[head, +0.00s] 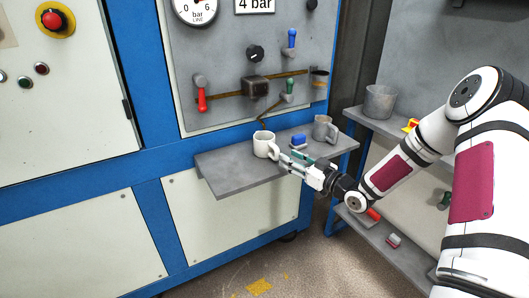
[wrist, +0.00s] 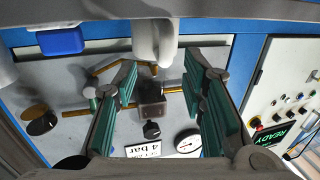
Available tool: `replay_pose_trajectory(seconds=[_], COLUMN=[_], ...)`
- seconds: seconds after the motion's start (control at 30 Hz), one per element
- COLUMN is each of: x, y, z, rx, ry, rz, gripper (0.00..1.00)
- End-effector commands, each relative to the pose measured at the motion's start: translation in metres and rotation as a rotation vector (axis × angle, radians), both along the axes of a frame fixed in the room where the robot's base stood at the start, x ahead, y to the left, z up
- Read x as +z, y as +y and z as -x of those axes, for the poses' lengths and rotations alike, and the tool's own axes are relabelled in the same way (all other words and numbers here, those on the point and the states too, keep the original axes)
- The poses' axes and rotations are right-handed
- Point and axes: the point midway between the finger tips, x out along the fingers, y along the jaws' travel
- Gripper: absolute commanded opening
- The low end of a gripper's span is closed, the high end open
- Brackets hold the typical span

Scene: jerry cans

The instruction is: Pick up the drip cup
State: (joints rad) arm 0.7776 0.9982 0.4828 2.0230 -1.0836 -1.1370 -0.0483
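A white cup (head: 261,146) with its handle on the right stands upright on a grey shelf (head: 230,176), below the bent end of a copper pipe; it looks like the drip cup. My gripper (head: 289,161) is beside the cup's handle side, low over the shelf. In the wrist view, which looks upside down, the white cup (wrist: 153,38) shows at the top middle, ahead of the gap between the teal finger pads. My gripper (wrist: 160,95) is open, with a wide gap and nothing held. I cannot tell whether a finger touches the handle.
A blue block (head: 298,140) and a grey mug (head: 323,129) stand on the same shelf, right of the white cup. The blue block (wrist: 62,40) is at upper left in the wrist view. A grey bucket (head: 380,102) stands on the right bench. The shelf's left part is clear.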

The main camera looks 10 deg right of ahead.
Motion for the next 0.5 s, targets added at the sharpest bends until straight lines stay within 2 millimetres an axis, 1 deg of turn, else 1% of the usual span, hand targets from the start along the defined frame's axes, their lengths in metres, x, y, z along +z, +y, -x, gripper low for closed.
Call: replay_pose_trajectory(seconds=[0.03,0.27,0.47,0.5], x=[0.000,-0.001,-0.004,-0.004], y=[0.003,0.011,0.030,0.033], z=[-0.004,-0.012,-0.031,-0.037], rx=[0.001,0.002,0.002,0.002], ry=[-0.001,0.001,0.001,-0.001], rz=[-0.001,-0.001,-0.001,0.000], gripper=[0.38,0.38,0.38,0.38])
